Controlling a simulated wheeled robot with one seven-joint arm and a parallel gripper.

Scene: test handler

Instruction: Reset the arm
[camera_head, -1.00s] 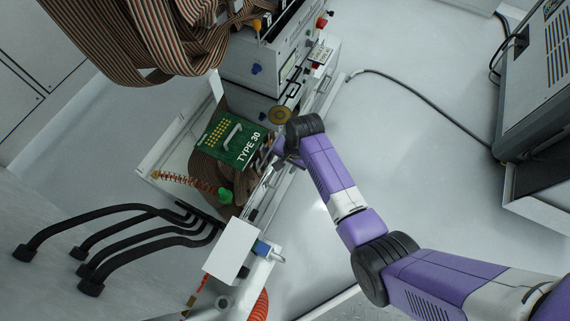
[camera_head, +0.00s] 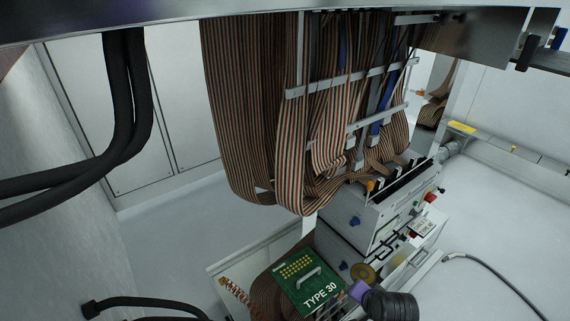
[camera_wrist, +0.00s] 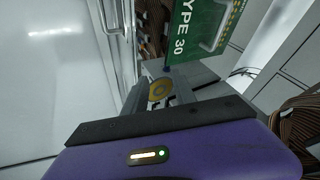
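The purple and black end of my arm shows at the bottom edge of the head view, beside the green TYPE 30 board (camera_head: 310,278). My gripper (camera_wrist: 160,98) shows in the wrist view with two grey fingers apart and nothing visibly held between them. A gold disc (camera_wrist: 160,89) shows beyond the gap between the fingers. The green board (camera_wrist: 203,28) is at the top of the wrist view, clear of the fingers. The rest of my arm is out of the head view.
A white machine (camera_head: 375,225) with knobs and slots stands behind the board. Striped ribbon cables (camera_head: 245,120) hang above it. Black hoses (camera_head: 125,90) run at the left.

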